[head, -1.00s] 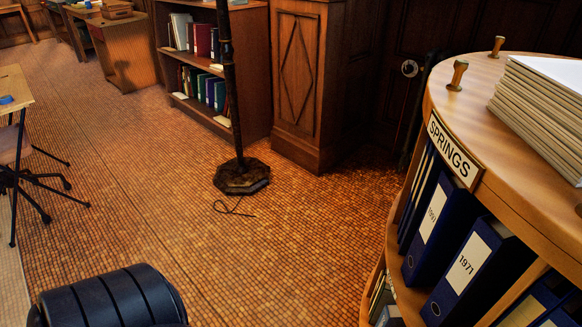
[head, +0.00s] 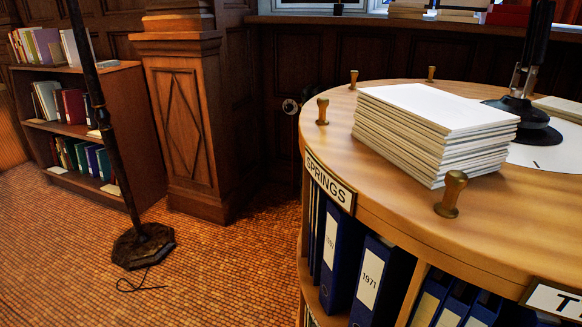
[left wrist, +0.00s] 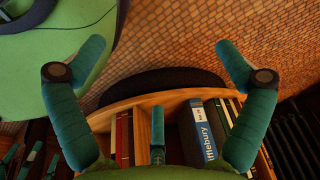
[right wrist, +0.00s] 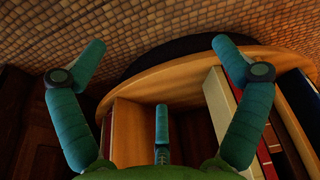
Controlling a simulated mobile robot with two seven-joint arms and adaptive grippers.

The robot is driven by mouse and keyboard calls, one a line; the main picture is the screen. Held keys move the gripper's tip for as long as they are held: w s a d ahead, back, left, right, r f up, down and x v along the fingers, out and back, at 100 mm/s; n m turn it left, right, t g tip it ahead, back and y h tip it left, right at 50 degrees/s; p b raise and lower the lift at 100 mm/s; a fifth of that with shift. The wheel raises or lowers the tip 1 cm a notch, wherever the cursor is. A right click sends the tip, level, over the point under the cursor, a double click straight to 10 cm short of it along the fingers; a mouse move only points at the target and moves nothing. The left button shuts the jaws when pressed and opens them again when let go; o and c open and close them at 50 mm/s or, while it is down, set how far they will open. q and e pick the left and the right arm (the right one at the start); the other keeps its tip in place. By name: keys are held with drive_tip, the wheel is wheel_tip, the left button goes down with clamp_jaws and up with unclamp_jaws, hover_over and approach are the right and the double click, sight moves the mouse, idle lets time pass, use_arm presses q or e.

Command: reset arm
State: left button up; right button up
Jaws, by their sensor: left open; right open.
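My left gripper (left wrist: 158,65) shows in the left wrist view with its teal fingers spread wide and nothing between them. Behind it are a curved wooden shelf edge (left wrist: 140,100) and several book spines. My right gripper (right wrist: 153,65) shows in the right wrist view, also spread and empty, in front of a curved wooden shelf (right wrist: 190,78) with books at the right. Neither gripper shows in the head view.
A round wooden table (head: 330,130) with blue binders (head: 375,280) in its shelves stands at the right. It carries a stack of white boards (head: 430,130) and small brass knobs (head: 452,193).

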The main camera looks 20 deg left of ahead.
use_arm(q)
drive_tip(key=s+a+r+g+p, duration=0.1)
drive_tip(key=s+r+p, duration=0.3)
drive_tip(key=s+p, duration=0.4)
drive_tip(key=s+a+r+p, duration=0.1)
drive_tip(key=s+r+p, duration=0.4)
drive_tip(key=s+p, duration=0.3)
drive_tip(key=p, duration=0.4)
drive_tip(key=shift+a+g+p, duration=0.3)
drive_tip(key=shift+g+p, duration=0.1)
use_arm(e)
drive_tip(key=s+d+r+g, duration=0.1)
drive_tip(key=s+r, duration=0.3)
drive_tip(key=s, duration=0.4)
drive_tip(key=s+d+r, duration=0.1)
drive_tip(key=s+r, duration=0.4)
drive_tip(key=s, duration=0.3)
drive_tip(key=shift+d+g, duration=0.25)
drive_tip(key=shift+g, duration=0.15)
drive_tip(key=shift+s, duration=0.1)
